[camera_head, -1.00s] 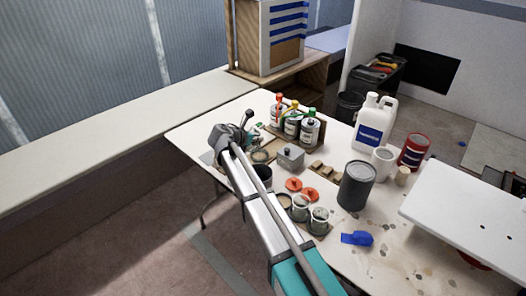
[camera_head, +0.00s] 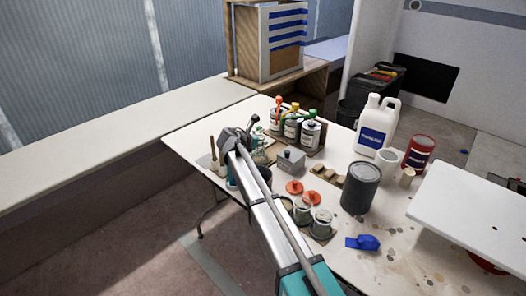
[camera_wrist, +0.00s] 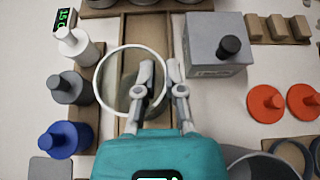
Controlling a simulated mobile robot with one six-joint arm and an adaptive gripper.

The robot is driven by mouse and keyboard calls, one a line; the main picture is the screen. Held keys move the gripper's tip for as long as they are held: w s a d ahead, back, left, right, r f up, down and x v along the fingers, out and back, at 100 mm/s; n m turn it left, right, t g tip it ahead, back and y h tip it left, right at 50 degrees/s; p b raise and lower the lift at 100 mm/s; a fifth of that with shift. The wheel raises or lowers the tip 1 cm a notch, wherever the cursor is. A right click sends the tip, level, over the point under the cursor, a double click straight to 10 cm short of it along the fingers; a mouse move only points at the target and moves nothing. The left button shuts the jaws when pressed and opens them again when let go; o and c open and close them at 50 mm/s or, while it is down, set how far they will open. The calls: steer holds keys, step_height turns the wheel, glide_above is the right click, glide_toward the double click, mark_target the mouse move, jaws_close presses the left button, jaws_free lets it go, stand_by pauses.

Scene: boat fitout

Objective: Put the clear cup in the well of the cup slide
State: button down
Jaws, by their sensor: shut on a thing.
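The clear cup (camera_wrist: 101,67) shows in the wrist view as a pale round rim with see-through walls. My gripper (camera_wrist: 160,68) is shut on the cup's right wall, with one finger inside the rim and one outside. The cup is over the wooden cup slide (camera_wrist: 158,24), a long tray with raised sides. A grey round shape shows through the cup; I cannot tell whether it is the well, nor how high the cup is above the slide. In the head view my gripper (camera_head: 254,128) is at the table's far left part, and my arm hides much of the slide.
A grey box with a black knob (camera_wrist: 214,45) stands close right of the slide. White (camera_wrist: 77,46), grey (camera_wrist: 70,89) and blue (camera_wrist: 65,139) capped items line its left. Orange lids (camera_wrist: 265,103) lie further right. Several bottles (camera_head: 292,125) stand behind the gripper.

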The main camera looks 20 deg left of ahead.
mark_target(262, 155)
steer(key=shift+w+f+b, duration=0.45)
steer(key=shift+f+b, duration=1.55)
steer(key=shift+b, duration=0.05)
steer(key=shift+f, duration=0.15)
steer(key=c, duration=0.8)
jaws_free()
steer(key=shift+o, duration=0.2)
steer(key=shift+r, duration=0.25)
steer(key=shift+s+a+r+p, duration=0.1)
steer(key=shift+s+r+p, duration=0.05)
steer(key=shift+s+p, duration=0.15)
steer(key=p+v, duration=0.5)
steer(key=v, duration=0.6)
steer(key=shift+s, duration=0.2)
